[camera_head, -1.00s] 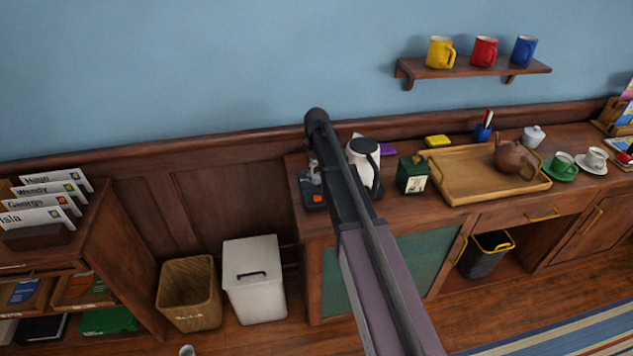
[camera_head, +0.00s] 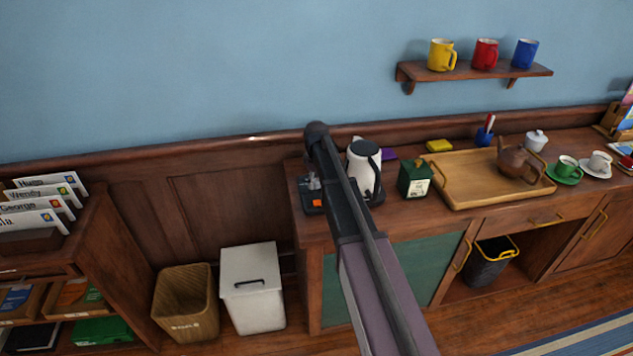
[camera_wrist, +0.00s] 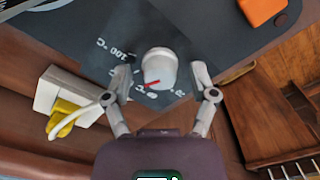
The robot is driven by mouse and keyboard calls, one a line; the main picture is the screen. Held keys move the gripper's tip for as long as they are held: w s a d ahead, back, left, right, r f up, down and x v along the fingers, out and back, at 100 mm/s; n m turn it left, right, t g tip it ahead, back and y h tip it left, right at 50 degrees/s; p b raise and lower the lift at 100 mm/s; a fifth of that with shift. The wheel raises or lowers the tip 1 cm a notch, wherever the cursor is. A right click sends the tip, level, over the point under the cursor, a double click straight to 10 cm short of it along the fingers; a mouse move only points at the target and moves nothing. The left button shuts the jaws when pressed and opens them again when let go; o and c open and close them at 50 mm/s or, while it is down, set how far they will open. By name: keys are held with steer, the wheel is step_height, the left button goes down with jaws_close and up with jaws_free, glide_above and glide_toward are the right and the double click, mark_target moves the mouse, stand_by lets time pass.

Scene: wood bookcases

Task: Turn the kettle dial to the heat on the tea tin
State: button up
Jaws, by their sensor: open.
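The white kettle (camera_head: 364,168) stands on the wooden counter, partly behind my arm. Its dark base (camera_wrist: 215,35) fills the upper part of the wrist view. The dial (camera_wrist: 158,68) is a white knob with a red pointer toward the lower left. Printed marks surround it; 100 °C reads at its upper left, the others are partly hidden. My gripper (camera_wrist: 161,72) is open, one finger on each side of the dial, with gaps visible; I cannot tell its height over the base. The green tea tin (camera_head: 415,179) stands right of the kettle; its label is too small to read.
An orange switch (camera_wrist: 262,10) sits on the base. A white socket block with a yellow plug (camera_wrist: 65,118) is at the left. A tray (camera_head: 460,190) with a brown teapot (camera_head: 515,160) stands right of the tin. Two bins stand on the floor left of the counter.

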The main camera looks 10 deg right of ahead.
jaws_close()
steer(key=shift+m, duration=0.4)
steer(key=m, duration=0.4)
steer(key=shift+m, duration=2)
jaws_free()
